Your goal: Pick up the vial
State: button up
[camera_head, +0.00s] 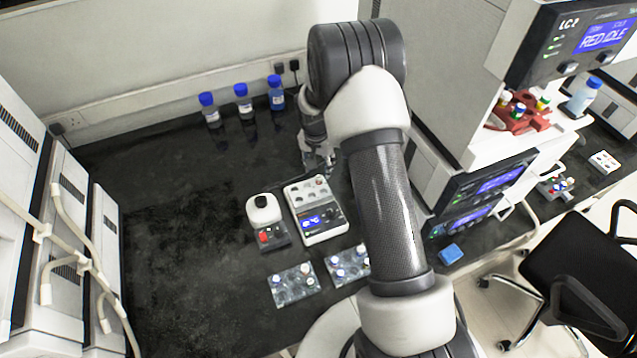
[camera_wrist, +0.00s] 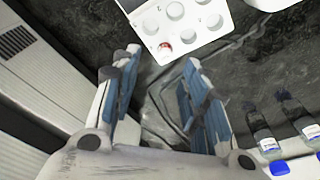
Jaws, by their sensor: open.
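My gripper (camera_wrist: 158,78) is open and empty in the wrist view, its blue-padded fingers spread over the dark bench. In the head view my gripper (camera_head: 319,158) is partly hidden by my arm, behind the white heater block (camera_head: 325,228). The block's wells also show in the wrist view (camera_wrist: 203,38), beyond the fingertips. One well there has a small round thing with red in it (camera_wrist: 165,47), possibly a vial. Several small capped vials stand in two clear racks, one at left (camera_head: 292,286) and one at right (camera_head: 347,267). Which vial is meant I cannot tell.
A small white-topped device (camera_head: 266,220) stands left of the block. Blue-capped bottles (camera_head: 243,100) line the back wall. Stacked instruments (camera_head: 480,190) rise at right, and white cabinets (camera_head: 75,220) at left. The dark bench (camera_head: 180,220) is clear at left.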

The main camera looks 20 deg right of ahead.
aim_at(319, 177)
jog(key=f, duration=0.2)
jog(key=w+f+b, duration=0.1)
jog(key=f, duration=0.4)
jog(key=shift+w+d+f+b, duration=0.2)
jog(key=shift+w+f+b, duration=0.1)
jog(key=c, duration=0.9)
jog(key=shift+r, duration=0.15)
